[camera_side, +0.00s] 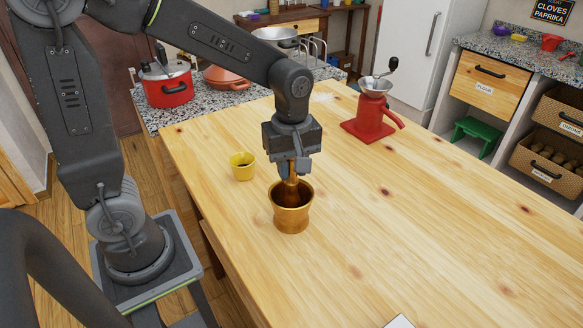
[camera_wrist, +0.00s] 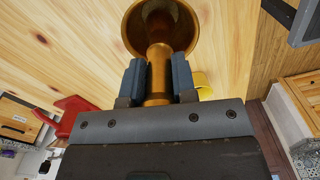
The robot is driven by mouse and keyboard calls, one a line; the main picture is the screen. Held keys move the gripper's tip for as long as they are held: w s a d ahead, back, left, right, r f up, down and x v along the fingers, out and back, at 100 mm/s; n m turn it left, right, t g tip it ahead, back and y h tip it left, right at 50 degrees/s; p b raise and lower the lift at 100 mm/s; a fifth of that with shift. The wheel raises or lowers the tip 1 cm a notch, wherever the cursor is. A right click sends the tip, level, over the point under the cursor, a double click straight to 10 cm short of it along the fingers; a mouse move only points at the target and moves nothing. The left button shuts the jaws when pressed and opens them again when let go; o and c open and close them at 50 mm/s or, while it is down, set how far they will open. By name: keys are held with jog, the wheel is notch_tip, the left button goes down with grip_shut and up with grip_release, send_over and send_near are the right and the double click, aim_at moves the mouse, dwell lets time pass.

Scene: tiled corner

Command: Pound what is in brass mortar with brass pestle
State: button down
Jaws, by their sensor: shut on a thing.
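The brass mortar (camera_side: 292,213) stands upright on the wooden table; its mouth also shows at the top of the wrist view (camera_wrist: 133,36). My gripper (camera_side: 292,170) is directly above the mortar, shut on the brass pestle (camera_side: 291,187). In the wrist view the two fingers (camera_wrist: 158,82) clasp the pestle (camera_wrist: 159,60) from both sides. The pestle's lower end is inside the mortar. Whether it touches the bottom, and what lies in the mortar, I cannot tell.
A small yellow cup (camera_side: 243,167) stands left of the mortar. A red grinder (camera_side: 372,115) stands at the back right. A red pot (camera_side: 167,90) is on the granite counter behind. The table (camera_side: 430,220) is clear to the right, apart from a white object (camera_side: 399,322) at the front edge.

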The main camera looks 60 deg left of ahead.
aim_at(292, 178)
dwell(1.3)
dwell(1.5)
jog(key=shift+f, duration=1.55)
jog(key=shift+r, duration=1.55)
jog(key=shift+f, duration=0.15)
jog(key=shift+w+f, duration=0.1)
jog(key=shift+f, duration=1.3)
